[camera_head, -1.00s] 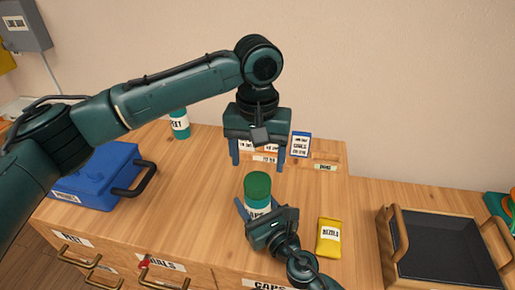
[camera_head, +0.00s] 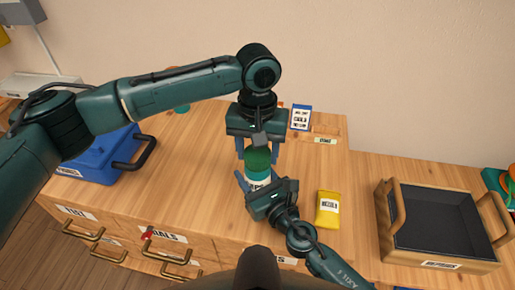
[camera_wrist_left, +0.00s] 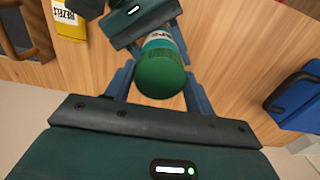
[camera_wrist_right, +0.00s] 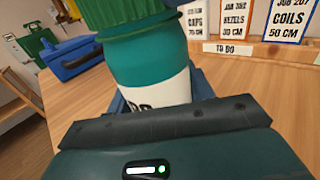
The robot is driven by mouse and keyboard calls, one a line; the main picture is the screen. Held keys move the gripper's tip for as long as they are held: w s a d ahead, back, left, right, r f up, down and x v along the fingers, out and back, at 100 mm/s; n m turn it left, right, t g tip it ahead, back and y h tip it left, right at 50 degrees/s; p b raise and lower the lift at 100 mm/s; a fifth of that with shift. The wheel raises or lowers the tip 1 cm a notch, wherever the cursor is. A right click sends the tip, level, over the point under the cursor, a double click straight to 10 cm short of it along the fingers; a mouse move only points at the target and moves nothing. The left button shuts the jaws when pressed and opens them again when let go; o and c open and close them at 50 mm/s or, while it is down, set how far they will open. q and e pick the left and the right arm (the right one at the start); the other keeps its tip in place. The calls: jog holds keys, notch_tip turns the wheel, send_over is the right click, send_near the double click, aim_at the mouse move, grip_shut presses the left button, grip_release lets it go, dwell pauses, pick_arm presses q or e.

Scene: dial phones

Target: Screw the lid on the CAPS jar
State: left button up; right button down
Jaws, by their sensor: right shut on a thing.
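The CAPS jar (camera_head: 257,178), teal with a white label, stands upright on the wooden worktop, its label partly hidden. A dark green lid (camera_head: 257,158) sits on top of it; the right wrist view shows the lid (camera_wrist_right: 125,12) above the teal body (camera_wrist_right: 150,62). How tightly it sits cannot be told. My right gripper (camera_head: 252,184) is shut on the jar's body from the front. My left gripper (camera_head: 258,154) points down over the lid, open, with one finger on either side. In the left wrist view the lid (camera_wrist_left: 160,75) lies between the fingers, with small gaps.
A yellow BEZELS packet (camera_head: 328,209) lies right of the jar. A handled dark tray (camera_head: 440,225) stands further right. A blue box (camera_head: 95,160) with a black handle is at left. Cards (camera_head: 301,117) stand behind. Drawers with handles (camera_head: 85,233) line the front.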

pick_arm(q)
jog(key=c, duration=0.6)
jog(key=m, duration=0.6)
jog(key=shift+c, duration=0.2)
jog(key=m, duration=0.6)
jog(key=o, duration=1.2)
notch_tip(320, 180, up, 12)
pick_arm(e)
jog(key=shift+c, duration=2.4)
grip_release()
